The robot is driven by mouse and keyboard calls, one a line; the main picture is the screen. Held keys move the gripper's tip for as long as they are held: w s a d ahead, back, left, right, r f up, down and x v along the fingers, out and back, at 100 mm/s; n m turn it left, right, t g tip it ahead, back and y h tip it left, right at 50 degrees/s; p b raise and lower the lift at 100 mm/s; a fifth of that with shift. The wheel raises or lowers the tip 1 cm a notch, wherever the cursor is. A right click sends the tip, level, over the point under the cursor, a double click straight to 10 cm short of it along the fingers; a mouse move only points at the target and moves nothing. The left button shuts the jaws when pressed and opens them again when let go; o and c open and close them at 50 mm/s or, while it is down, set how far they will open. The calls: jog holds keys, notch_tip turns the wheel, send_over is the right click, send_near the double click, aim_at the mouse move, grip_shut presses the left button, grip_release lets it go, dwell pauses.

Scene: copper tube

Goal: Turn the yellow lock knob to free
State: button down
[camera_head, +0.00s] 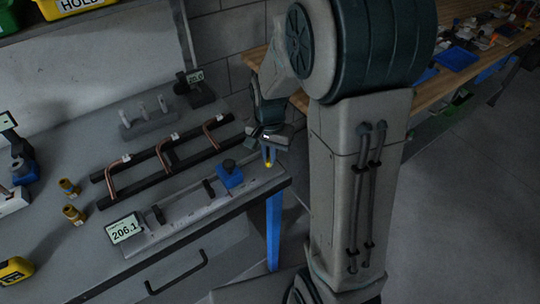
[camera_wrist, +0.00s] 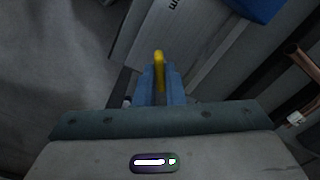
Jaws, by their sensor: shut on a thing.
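The yellow lock knob (camera_wrist: 159,58) shows between the blue fingertips of my gripper (camera_wrist: 158,82) in the wrist view. The fingers are shut on it. In the head view a small yellow bit of the knob (camera_head: 269,164) shows just below my gripper (camera_head: 269,154), at the right end of the long grey measuring rail (camera_head: 185,222). Most of the knob is hidden by the fingers, so I cannot tell its exact turn. The blue block (camera_head: 229,175) on the rail, with a dark knob on top, is left of my gripper; its blue side shows in the wrist view (camera_wrist: 254,8).
A display (camera_head: 126,229) reading 206.1 stands at the rail's left end. Bent copper tubes (camera_head: 163,156) lie on black bars behind the rail. Two brass fittings (camera_head: 73,214) and a yellow tape measure (camera_head: 15,270) are at left. The bench's right edge is close to my gripper.

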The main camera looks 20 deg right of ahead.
jog(key=n+b, duration=0.1)
jog(key=n, duration=0.4)
jog(key=shift+n, duration=0.3)
jog(key=n+b, duration=0.1)
jog(key=n, duration=0.4)
jog(key=shift+n, duration=0.4)
jog(key=c, duration=1.5)
grip_release()
notch_tip(320, 180, up, 14)
jog(key=shift+f, duration=0.1)
jog(key=s+f+m+t, duration=0.1)
jog(key=s, duration=0.4)
jog(key=s+f+m+t, duration=0.1)
jog(key=s+f, duration=0.1)
jog(key=s, duration=0.2)
jog(key=s+f+m+t, duration=0.1)
jog(key=s, duration=0.4)
jog(key=shift+s+f+m, duration=0.2)
jog(key=shift+s+m, duration=0.1)
jog(key=shift+m, duration=0.1)
